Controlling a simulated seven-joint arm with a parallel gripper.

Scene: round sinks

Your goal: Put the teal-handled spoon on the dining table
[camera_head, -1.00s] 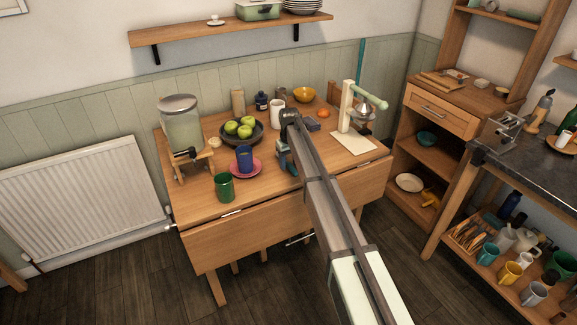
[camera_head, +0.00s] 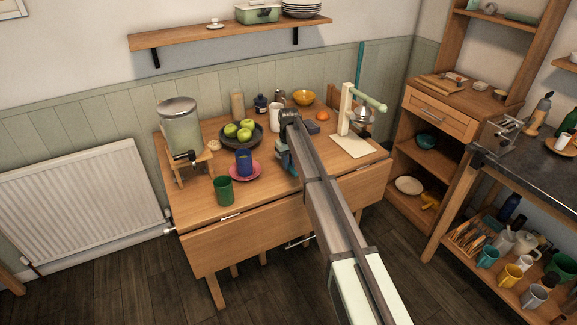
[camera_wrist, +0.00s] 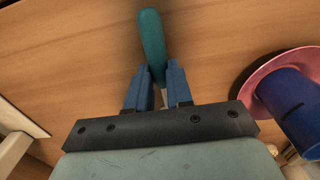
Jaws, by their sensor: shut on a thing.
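The teal-handled spoon (camera_wrist: 152,42) shows in the wrist view as a teal handle against the wood. My gripper (camera_wrist: 158,74) has its blue fingers on either side of the handle's lower end and is shut on it. The rest of the spoon is hidden by the fingers and gripper body. The dining table (camera_head: 198,205) is the wooden table in the head view; its top also fills much of the wrist view (camera_wrist: 70,60). My gripper (camera_head: 285,160) is over its middle, partly hidden by my arm. I cannot tell whether the spoon touches the tabletop.
A blue cup (camera_head: 243,163) on a pink plate (camera_head: 260,172) is left of my gripper, with a green mug (camera_head: 223,190) nearer the front. A bowl of apples (camera_head: 255,142) is behind. A press (camera_head: 347,115) on a pale base stands right. The front tabletop has bare room.

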